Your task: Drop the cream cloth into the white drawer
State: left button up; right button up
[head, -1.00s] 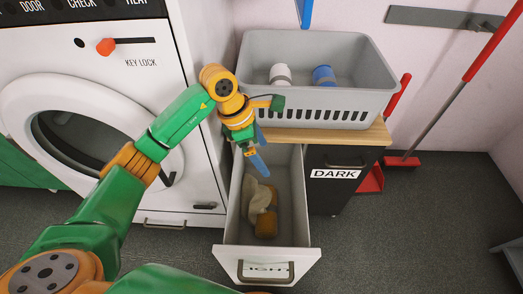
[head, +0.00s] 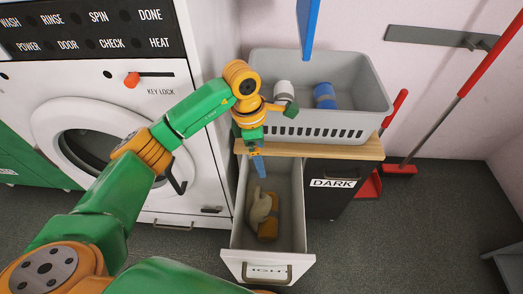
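The white drawer (head: 232,235) is pulled open below a wooden top, with a partly hidden label on its front. The cream cloth (head: 261,204) lies crumpled inside it, towards the middle and front. A brown-yellow item (head: 268,230) lies against the cloth in the drawer. My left gripper (head: 259,168) points down over the back part of the drawer, with blue fingers. It is apart from the cloth, and nothing shows held in it. Its fingers overlap in this view, so their opening is unclear. My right gripper is out of view.
A grey basket (head: 365,90) with a white roll (head: 284,92) and a blue roll (head: 324,95) stands on the wooden top (head: 340,150). A black DARK drawer (head: 325,200) is shut beside the white one. A washer (head: 180,90) stands left. Red-handled tools lean right.

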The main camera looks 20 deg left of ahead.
pick_arm(q)
notch_tip(320, 180, up, 7)
jog(key=a, duration=0.1)
jog(key=shift+s+p, duration=0.15)
jog(key=shift+p, duration=0.15)
jog(key=shift+s+f, duration=0.1)
jog(key=shift+f, duration=0.05)
